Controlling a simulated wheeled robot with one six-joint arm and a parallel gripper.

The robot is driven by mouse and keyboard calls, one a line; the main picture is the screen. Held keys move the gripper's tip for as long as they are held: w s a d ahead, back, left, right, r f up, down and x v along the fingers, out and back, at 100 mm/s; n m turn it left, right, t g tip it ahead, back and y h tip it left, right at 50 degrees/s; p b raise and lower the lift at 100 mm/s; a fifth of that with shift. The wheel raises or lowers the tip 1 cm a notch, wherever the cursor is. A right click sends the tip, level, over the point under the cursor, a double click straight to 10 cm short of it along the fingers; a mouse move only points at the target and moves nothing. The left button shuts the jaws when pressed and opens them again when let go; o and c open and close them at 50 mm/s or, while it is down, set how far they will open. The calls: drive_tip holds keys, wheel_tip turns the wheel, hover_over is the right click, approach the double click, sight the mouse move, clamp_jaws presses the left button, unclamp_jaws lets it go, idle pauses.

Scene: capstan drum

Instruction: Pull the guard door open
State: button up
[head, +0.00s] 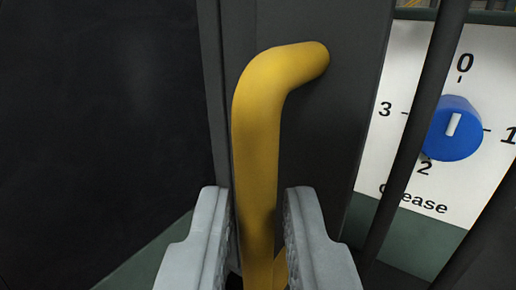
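A yellow bent handle (257,135) stands on the dark frame of the guard door (340,110). Its upper end bends to the right and meets the frame. My gripper (257,215) has its two grey fingers on either side of the handle's upright bar, one left and one right. A gap shows between the bar and each finger, so the gripper is open around the handle and not closed on it. The handle's lower end is hidden at the bottom edge of the view.
To the right, behind dark vertical bars (420,130), is a white panel (400,75) with a blue knob (445,143), numbers and a partly hidden word ending in "ease". A large dark surface (100,110) fills the left side.

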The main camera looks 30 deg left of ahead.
drive_tip(key=shift+x, duration=1.05)
drive_tip(key=shift+c, duration=0.3)
clamp_jaws()
